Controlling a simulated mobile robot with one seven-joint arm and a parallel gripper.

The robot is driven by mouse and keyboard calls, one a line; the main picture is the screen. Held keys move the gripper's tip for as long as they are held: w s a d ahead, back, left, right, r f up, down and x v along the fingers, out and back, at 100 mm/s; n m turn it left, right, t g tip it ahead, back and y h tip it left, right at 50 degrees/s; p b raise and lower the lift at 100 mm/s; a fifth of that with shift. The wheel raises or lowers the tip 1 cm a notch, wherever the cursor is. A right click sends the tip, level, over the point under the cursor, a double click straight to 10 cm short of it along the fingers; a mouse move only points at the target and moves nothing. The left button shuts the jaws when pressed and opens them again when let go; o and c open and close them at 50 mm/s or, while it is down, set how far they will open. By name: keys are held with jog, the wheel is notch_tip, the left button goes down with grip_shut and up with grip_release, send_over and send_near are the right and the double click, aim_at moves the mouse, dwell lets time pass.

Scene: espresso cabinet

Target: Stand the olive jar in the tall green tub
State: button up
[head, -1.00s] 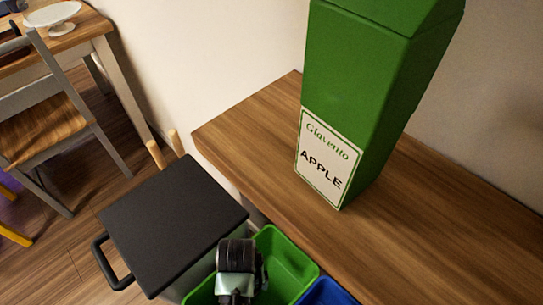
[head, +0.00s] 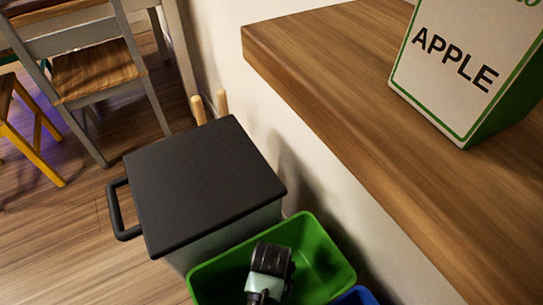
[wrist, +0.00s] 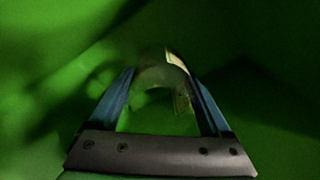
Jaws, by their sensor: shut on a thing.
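The green tub (head: 325,262) is at the bottom of the head view, open at the top, and its green inside fills the wrist view (wrist: 60,60). My wrist reaches down into the tub in the head view, where the fingertips are hidden. In the wrist view my gripper (wrist: 160,84) has its two blue fingers on either side of a pale, see-through rounded thing, which looks like the olive jar (wrist: 160,76). My gripper is shut on it. The picture is dark, and I cannot tell whether the jar touches the tub's floor.
A dark-lidded bin (head: 200,185) with a side handle stands left of the tub. A blue tub (head: 355,297) shows at the lower edge. A wooden counter (head: 335,90) holds a green-and-white APPLE carton (head: 460,70) at right. Chairs (head: 95,75) stand at the upper left.

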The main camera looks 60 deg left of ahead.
jog(key=shift+f+b, duration=1.1)
jog(key=shift+f, duration=1.3)
jog(key=shift+f, duration=0.2)
jog(key=o, duration=1.4)
jog(key=shift+c, duration=0.2)
jog(key=shift+r, duration=0.15)
notch_tip(320, 180, up, 12)
jog(key=p, duration=0.6)
jog(key=shift+r, duration=0.1)
